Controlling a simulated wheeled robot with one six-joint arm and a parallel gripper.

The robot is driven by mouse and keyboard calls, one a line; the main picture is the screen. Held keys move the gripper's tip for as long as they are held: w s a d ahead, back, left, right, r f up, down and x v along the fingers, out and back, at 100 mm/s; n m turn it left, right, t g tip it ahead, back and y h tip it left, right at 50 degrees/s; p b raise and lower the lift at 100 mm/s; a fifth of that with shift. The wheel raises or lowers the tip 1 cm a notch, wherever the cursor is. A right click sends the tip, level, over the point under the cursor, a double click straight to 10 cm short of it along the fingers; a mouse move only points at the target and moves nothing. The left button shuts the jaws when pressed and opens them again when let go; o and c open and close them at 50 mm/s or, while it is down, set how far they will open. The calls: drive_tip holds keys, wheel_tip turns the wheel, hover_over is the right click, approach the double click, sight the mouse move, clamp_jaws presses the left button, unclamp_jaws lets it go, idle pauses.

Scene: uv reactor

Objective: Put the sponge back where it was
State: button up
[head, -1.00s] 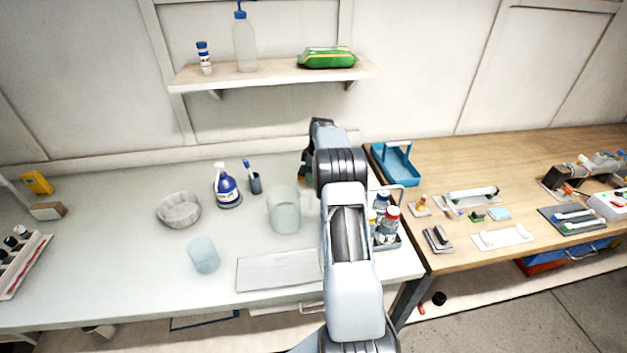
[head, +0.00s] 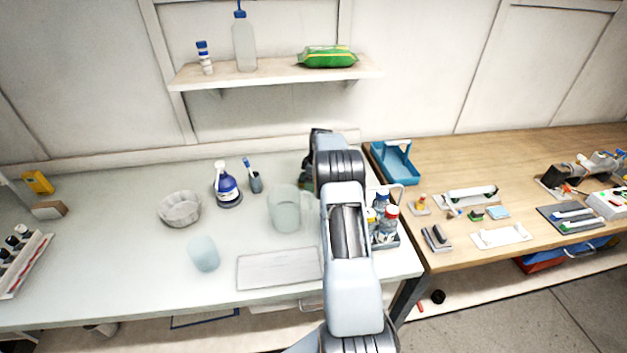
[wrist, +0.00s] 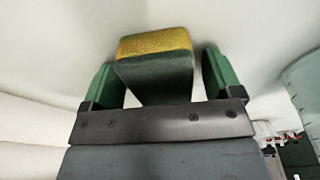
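The sponge (wrist: 155,64), with a yellow layer over a dark green one, shows in the wrist view between the two green fingers of my gripper (wrist: 163,80). A narrow gap shows on each side of it, so the fingers look open around it rather than closed on it. Whether the sponge rests on a surface is unclear. In the head view my own arm hides the sponge and most of the gripper, which is at the back of the white bench (head: 130,290), behind the clear beaker.
The clear beaker (head: 286,212) stands close in front of the gripper. A rack of bottles (head: 386,238) is right of my arm. A wash bottle (head: 227,186), bowl (head: 180,209) and cup (head: 203,253) are to the left. A shelf (head: 270,77) hangs above.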

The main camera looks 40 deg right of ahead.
drive_tip(key=shift+r, duration=0.1)
wheel_tip(320, 180, up, 12)
drive_tip(key=s+d+b, duration=0.1)
drive_tip(key=s+a+r+m, duration=0.1)
drive_tip(key=s+a+r, duration=0.2)
drive_tip(key=a, duration=0.3)
drive_tip(key=s+a+r+m+t+h, duration=0.1)
drive_tip(key=s+a+r, duration=0.1)
drive_tip(key=a+r, duration=0.25)
drive_tip(key=s+a+r+m, duration=0.2)
drive_tip(key=s+a+r, duration=0.1)
drive_tip(key=a, duration=0.4)
drive_tip(key=s+a+f+m+t, duration=0.1)
drive_tip(key=s+a+f+m, duration=0.1)
drive_tip(key=s+a, duration=0.4)
drive_tip(key=s+a+f+m+t, duration=0.1)
drive_tip(key=s+a, duration=0.5)
drive_tip(key=s, duration=0.7)
drive_tip(key=shift+s+a+f+m, duration=0.25)
drive_tip(key=shift+s+f+m, duration=0.05)
drive_tip(key=shift+f+m, duration=0.4)
drive_tip(key=shift+d, duration=0.1)
